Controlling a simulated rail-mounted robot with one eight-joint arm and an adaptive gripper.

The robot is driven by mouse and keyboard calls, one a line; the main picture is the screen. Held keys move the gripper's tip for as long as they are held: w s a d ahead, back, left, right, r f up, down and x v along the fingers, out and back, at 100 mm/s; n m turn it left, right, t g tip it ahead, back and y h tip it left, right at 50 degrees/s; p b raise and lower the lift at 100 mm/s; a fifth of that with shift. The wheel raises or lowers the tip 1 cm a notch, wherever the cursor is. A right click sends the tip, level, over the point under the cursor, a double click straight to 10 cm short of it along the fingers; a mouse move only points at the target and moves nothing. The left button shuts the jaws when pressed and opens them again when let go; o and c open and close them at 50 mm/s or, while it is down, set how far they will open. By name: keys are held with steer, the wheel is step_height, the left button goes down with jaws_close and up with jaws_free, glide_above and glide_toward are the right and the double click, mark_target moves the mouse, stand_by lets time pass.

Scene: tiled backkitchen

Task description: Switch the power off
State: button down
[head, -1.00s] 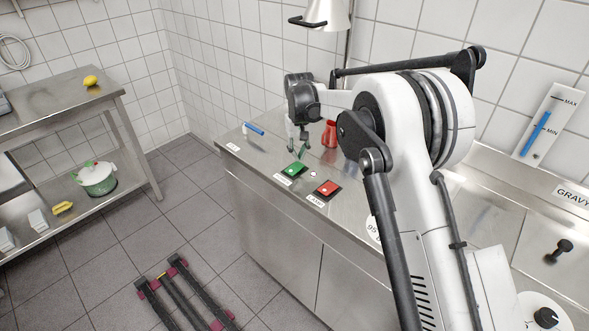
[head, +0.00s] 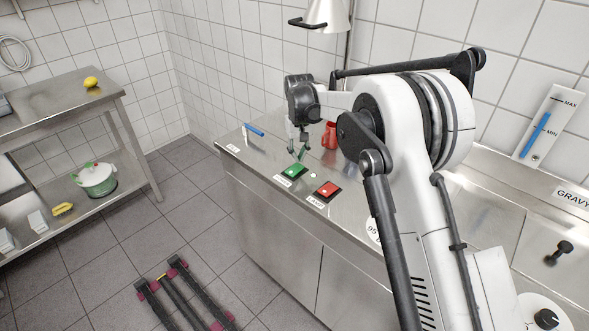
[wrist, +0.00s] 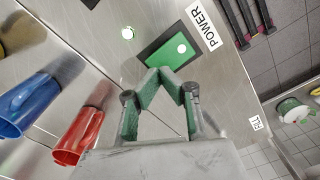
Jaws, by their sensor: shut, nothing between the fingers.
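The green power switch (head: 291,172) is a square plate on a black base, set on the steel counter. In the wrist view the green switch (wrist: 172,60) has a white dot, and the POWER label (wrist: 203,25) lies beside it. My gripper (head: 299,157) is just behind the switch, pointing down. In the wrist view my gripper (wrist: 158,74) is shut and empty, its green-padded fingertips together over the near edge of the switch. Whether they touch it I cannot tell. A small lit round spot (wrist: 127,33) is on the counter beside the switch.
A red switch (head: 327,189) with its own label sits right of the green one. A red cup (head: 330,136) stands behind my gripper; a blue cup (wrist: 28,103) shows in the wrist view. A lamp (head: 326,14) hangs above. The counter's left end is mostly clear.

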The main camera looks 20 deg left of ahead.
mark_target(299, 166)
steer(key=shift+f+b, duration=0.95)
steer(key=shift+f, duration=0.4)
stand_by(1.0)
steer(key=shift+r, duration=0.15)
steer(key=shift+r+p, duration=1)
steer(key=shift+r, duration=2.4)
